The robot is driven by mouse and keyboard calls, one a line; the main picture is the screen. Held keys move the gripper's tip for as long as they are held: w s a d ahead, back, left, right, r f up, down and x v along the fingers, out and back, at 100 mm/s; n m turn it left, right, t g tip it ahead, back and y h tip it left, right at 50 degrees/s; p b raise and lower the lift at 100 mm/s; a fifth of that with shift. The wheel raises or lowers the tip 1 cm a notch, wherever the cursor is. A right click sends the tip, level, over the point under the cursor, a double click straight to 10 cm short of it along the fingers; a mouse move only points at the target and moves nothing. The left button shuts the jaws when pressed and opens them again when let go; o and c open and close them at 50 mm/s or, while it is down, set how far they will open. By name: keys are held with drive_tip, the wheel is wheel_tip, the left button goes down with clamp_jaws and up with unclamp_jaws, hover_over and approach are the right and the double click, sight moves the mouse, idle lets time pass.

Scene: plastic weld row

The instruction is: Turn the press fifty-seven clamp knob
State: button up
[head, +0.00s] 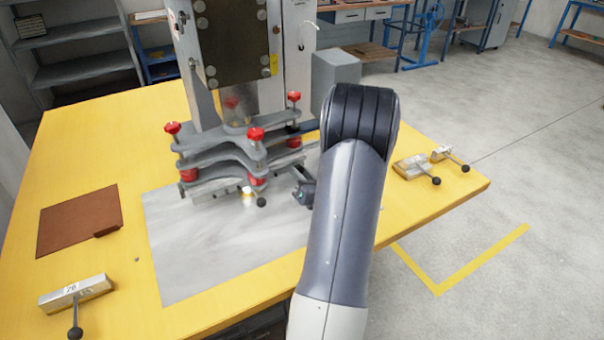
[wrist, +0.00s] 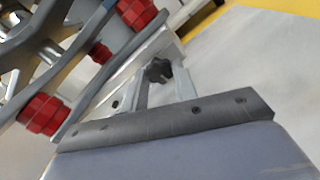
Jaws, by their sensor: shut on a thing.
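The press (head: 240,120) stands at the back of the yellow table, with stacked grey plates and red knobs at its base. My gripper (head: 303,190) is low at the right side of these plates. In the wrist view my gripper's fingers (wrist: 158,86) are closed around a small black lobed knob (wrist: 158,70), beside the plates and their red parts (wrist: 42,113). The knob cannot be made out in the head view. A bar with a black ball end (head: 261,201) and a small tag sticks out at the plates' front. No fifty-seven is readable.
A grey sheet (head: 210,255) covers the table's middle. A brown mat (head: 78,221) lies at left. A block marked 20 (head: 75,292) with a ball handle lies at front left; similar blocks (head: 412,167) lie at right. Open floor is to the right.

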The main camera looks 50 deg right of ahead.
idle(0.3)
drive_tip(key=o, duration=1)
drive_tip(key=shift+c, duration=0.2)
drive_tip(key=shift+s, duration=0.1)
drive_tip(key=v, duration=1)
drive_tip(key=shift+s+a, duration=0.1)
drive_tip(key=shift+s, duration=0.25)
drive_tip(key=shift+w, duration=0.15)
